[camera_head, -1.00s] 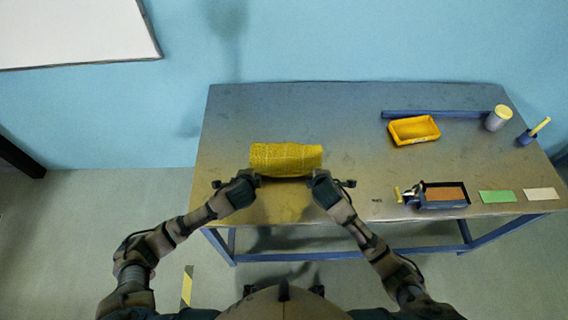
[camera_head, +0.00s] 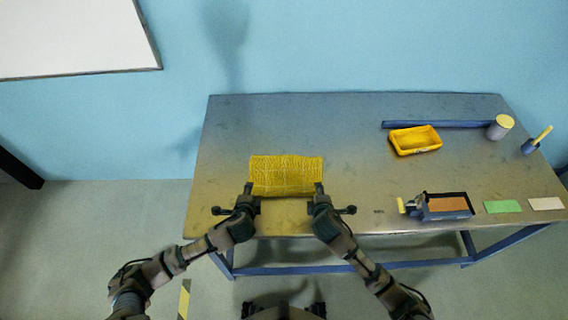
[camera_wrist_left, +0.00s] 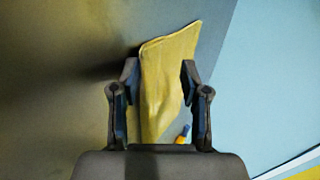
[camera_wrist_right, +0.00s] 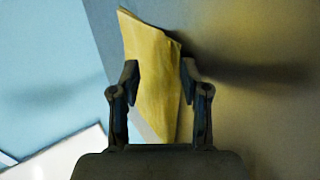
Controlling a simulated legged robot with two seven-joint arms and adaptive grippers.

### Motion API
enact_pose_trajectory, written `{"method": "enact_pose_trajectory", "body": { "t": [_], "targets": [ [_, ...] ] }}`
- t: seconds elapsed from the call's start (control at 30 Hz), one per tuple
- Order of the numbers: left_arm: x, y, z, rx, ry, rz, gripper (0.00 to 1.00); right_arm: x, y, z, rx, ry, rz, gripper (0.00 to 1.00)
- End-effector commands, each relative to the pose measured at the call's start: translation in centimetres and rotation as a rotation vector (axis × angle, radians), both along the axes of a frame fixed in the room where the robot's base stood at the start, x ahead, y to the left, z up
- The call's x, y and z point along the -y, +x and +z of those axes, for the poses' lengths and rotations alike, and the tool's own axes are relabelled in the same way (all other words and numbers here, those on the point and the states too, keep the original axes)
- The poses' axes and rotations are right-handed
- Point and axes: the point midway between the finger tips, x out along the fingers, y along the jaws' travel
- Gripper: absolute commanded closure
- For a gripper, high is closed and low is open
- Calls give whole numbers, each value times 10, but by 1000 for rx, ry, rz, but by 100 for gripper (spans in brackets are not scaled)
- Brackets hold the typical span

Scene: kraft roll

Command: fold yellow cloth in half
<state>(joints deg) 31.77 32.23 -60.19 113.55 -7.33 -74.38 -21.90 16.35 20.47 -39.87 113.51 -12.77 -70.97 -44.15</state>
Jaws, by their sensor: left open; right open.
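The yellow cloth (camera_head: 286,174) lies on the left half of the table as a wide, flat rectangle. My left gripper (camera_head: 248,190) is open at its near left corner, and my right gripper (camera_head: 319,188) is open at its near right corner. In the left wrist view the cloth (camera_wrist_left: 168,75) shows between the spread fingers of the left gripper (camera_wrist_left: 158,75). In the right wrist view the cloth (camera_wrist_right: 152,65) shows between the spread fingers of the right gripper (camera_wrist_right: 160,75). I cannot tell whether any finger touches it.
On the table's right side are a yellow tray (camera_head: 415,139), a blue bar (camera_head: 440,124), a can (camera_head: 500,127), a blue cup with a yellow stick (camera_head: 531,146), a dark box (camera_head: 446,206), a green card (camera_head: 502,206) and a pale card (camera_head: 546,203). The table's middle is clear.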

Motion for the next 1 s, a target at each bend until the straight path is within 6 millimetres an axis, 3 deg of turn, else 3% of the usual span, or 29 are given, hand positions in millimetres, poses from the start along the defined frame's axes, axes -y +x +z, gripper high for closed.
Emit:
{"method": "enact_pose_trajectory", "body": {
  "t": [0.17,0.37,0.73,1.0],
  "targets": [
    [0,-1,3,0,-1,0,54,0,-1,3,1,1,0,54],
    [0,-13,33,2,-3,0,54,0,-13,33,3,1,2,54],
    [0,-52,81,0,-2,-1,54,-1,-52,82,2,1,2,54],
    [0,-60,90,-1,0,0,54,0,-60,90,-2,-1,-1,54]
  ]
}}
